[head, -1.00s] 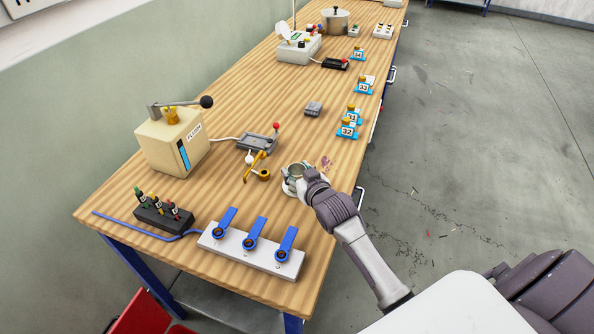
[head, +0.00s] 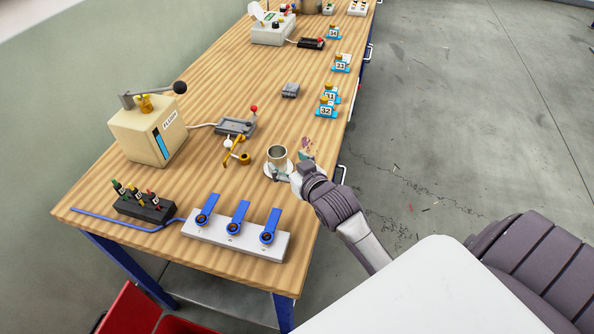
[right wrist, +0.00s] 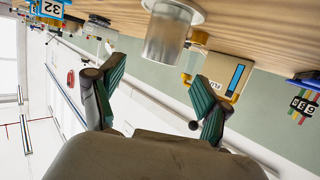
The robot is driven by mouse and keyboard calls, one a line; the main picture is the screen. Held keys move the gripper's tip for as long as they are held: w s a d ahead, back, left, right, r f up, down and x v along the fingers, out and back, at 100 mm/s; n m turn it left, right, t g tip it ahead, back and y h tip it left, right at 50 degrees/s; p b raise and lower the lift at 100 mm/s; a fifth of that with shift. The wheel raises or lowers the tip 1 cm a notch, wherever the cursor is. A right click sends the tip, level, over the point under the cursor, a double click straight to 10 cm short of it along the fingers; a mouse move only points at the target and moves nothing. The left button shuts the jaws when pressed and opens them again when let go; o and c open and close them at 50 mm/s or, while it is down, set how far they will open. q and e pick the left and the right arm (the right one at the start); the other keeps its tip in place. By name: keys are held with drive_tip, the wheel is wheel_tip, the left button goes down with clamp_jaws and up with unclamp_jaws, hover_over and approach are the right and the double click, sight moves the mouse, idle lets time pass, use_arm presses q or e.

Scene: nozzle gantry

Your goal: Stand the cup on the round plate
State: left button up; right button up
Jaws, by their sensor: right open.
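The grey metal cup (head: 277,154) stands upright on the round white plate (head: 269,171) near the table's front right edge. In the right wrist view, which is upside down, the cup (right wrist: 168,38) has its base on the plate (right wrist: 180,6). My right gripper (head: 290,168) is just to the right of the cup, partly in front of the plate. Its fingers are spread and empty. In the right wrist view the open fingers (right wrist: 157,88) have a gap between them and the cup. My left gripper is out of view.
A white block with blue levers (head: 236,238) lies in front. The cream FLUSH box (head: 148,132) is at the left. Blue numbered pieces (head: 327,110) line the right edge. Bare wood lies behind the cup.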

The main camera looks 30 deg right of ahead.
drive_tip(key=v, duration=0.5)
drive_tip(key=shift+s, duration=0.15)
idle(0.3)
